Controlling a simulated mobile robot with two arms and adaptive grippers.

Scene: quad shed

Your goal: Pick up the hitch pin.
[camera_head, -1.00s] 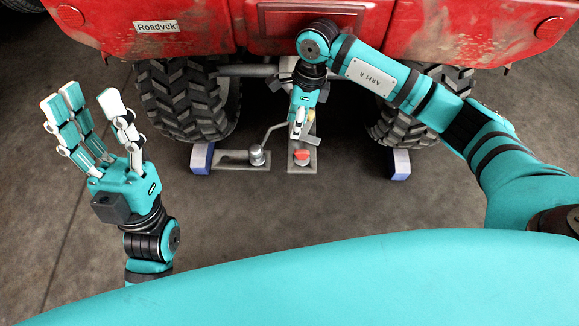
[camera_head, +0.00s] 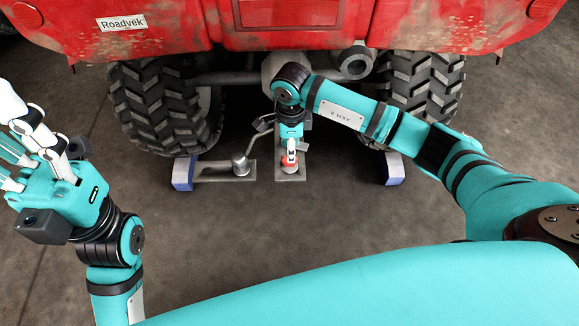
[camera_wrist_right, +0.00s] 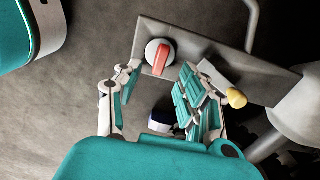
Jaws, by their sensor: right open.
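The hitch pin appears to be the red-handled piece with a pale round head (camera_wrist_right: 160,57), standing in a grey metal drawbar plate (camera_wrist_right: 205,50) in the right wrist view. In the head view its red part (camera_head: 285,161) shows just around my fingertips, and the rest is hidden. My right gripper (camera_head: 291,149) is over it, fingers pointing down. In the right wrist view my right gripper (camera_wrist_right: 155,88) is open, its fingers spread either side just short of the red handle; contact cannot be told. My left gripper (camera_head: 35,145) is open and empty at the left edge.
A red vehicle (camera_head: 180,28) with big black tyres (camera_head: 160,105) stands behind the drawbar. A ball-topped hitch (camera_head: 241,163) sits left of the pin. A yellow knob (camera_wrist_right: 236,98) is close to my right fingers. Blue-ended blocks (camera_head: 184,173) stand either side. The floor is clear.

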